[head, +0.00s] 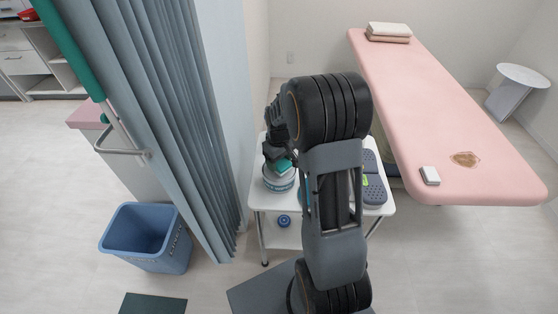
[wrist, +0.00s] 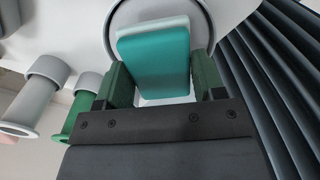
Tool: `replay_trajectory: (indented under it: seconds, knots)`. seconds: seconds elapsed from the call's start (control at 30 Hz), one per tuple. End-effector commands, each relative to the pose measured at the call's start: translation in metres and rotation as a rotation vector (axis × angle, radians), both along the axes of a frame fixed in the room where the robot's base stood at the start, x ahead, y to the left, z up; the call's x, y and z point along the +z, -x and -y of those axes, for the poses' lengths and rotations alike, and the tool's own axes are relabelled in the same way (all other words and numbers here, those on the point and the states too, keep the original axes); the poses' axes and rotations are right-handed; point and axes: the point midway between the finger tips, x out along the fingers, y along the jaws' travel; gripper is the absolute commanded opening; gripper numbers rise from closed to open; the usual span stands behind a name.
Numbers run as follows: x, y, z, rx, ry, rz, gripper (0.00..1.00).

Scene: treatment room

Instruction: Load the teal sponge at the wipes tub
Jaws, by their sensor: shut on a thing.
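The teal sponge (wrist: 153,62), with a paler layer along one edge, is between the two fingers of my gripper (wrist: 160,82) in the wrist view. My gripper is shut on it. In the head view, the sponge (head: 284,165) shows as a small teal patch under my gripper (head: 277,158). The round wipes tub (head: 278,183) stands on the white cart just below the sponge. Its round rim (wrist: 112,22) shows behind the sponge in the wrist view. I cannot tell whether the sponge touches the tub. My arm hides part of the cart.
The white cart (head: 256,200) also bears grey perforated items (head: 374,190) at its right. A blue-grey curtain (head: 165,110) hangs close on the left. The pink treatment table (head: 440,110) stands to the right, with a stain (head: 465,159). A blue bin (head: 150,240) is on the floor.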

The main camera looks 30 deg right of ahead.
Motion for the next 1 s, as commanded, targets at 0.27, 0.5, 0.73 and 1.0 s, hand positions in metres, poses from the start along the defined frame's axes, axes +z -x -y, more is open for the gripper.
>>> replay_trajectory:
  seconds: [0.27, 0.5, 0.73, 1.0]
  knots:
    - [0.029, 0.0, 0.0, 0.0, 0.0, 0.002, 0.44]
    - [0.049, -0.001, 0.0, 0.0, 0.001, 0.003, 0.44]
    - [0.053, -0.001, 0.0, 0.0, 0.0, 0.002, 0.44]
    - [0.053, -0.001, 0.0, 0.0, 0.0, 0.002, 0.44]
